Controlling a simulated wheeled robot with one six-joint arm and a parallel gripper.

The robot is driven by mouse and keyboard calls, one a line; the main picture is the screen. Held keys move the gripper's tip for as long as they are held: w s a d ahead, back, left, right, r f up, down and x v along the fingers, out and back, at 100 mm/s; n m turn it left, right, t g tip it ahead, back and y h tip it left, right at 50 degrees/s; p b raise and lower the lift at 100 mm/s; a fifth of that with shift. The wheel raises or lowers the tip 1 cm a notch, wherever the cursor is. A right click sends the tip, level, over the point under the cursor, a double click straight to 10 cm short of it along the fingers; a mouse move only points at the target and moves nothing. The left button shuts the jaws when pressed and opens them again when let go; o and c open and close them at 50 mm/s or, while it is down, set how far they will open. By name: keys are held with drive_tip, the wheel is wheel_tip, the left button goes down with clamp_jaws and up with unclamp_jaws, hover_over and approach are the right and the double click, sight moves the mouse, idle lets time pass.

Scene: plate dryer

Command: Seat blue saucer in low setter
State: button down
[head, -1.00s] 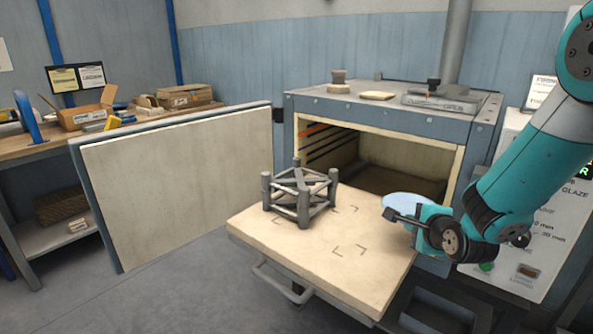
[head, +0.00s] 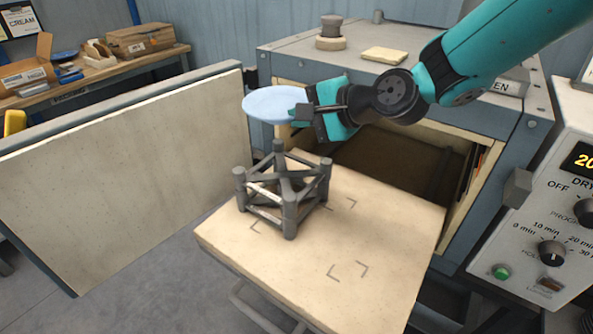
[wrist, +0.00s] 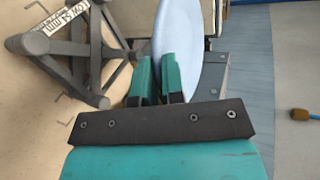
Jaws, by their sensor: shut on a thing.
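The blue saucer (head: 272,104) is held by its right edge in my gripper (head: 306,112), roughly level, above and slightly behind the low setter. My gripper is shut on the saucer's rim. The low setter (head: 290,207) is a grey frame of posts and crossed bars standing on the pale slab. Its top is open and empty. In the wrist view, the saucer (wrist: 185,42) shows edge-on beyond the fingers (wrist: 158,78). The setter (wrist: 72,52) lies to its left, with a label reading "LOW 51 mm".
The pale slab (head: 385,235) has corner marks and free room right of the setter. The dryer (head: 335,58) stands open behind, its door (head: 125,165) swung out left. A control panel (head: 545,215) is at right. A workbench (head: 130,65) stands at back left.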

wheel_tip(320, 180, down, 15)
drive_tip(key=shift+r, duration=0.1)
idle(0.3)
drive_tip(key=shift+f+b, duration=0.2)
drive_tip(key=shift+b, duration=0.15)
drive_tip(key=c, duration=1.2)
unclamp_jaws()
drive_tip(key=b+v, duration=0.2)
drive_tip(key=v, duration=1)
drive_tip(key=s+a+r+n+g, duration=0.3)
drive_tip(key=s+r+n+g, duration=0.2)
drive_tip(key=s+n, duration=0.35)
drive_tip(key=s+d+r+n+g+h, duration=0.1)
drive_tip(key=s+d+r+n+h, duration=0.1)
drive_tip(key=s, duration=0.4)
drive_tip(key=s+d+r+n+g+h, duration=0.1)
drive_tip(key=s+d+r+n+h, duration=0.1)
drive_tip(key=s+d+n+h, duration=0.1)
drive_tip(key=s+n+h, duration=0.1)
drive_tip(key=s+n, duration=0.1)
drive_tip(key=s, duration=0.1)
drive_tip(key=shift+s+d+g, duration=0.25)
drive_tip(key=shift+g, duration=0.05)
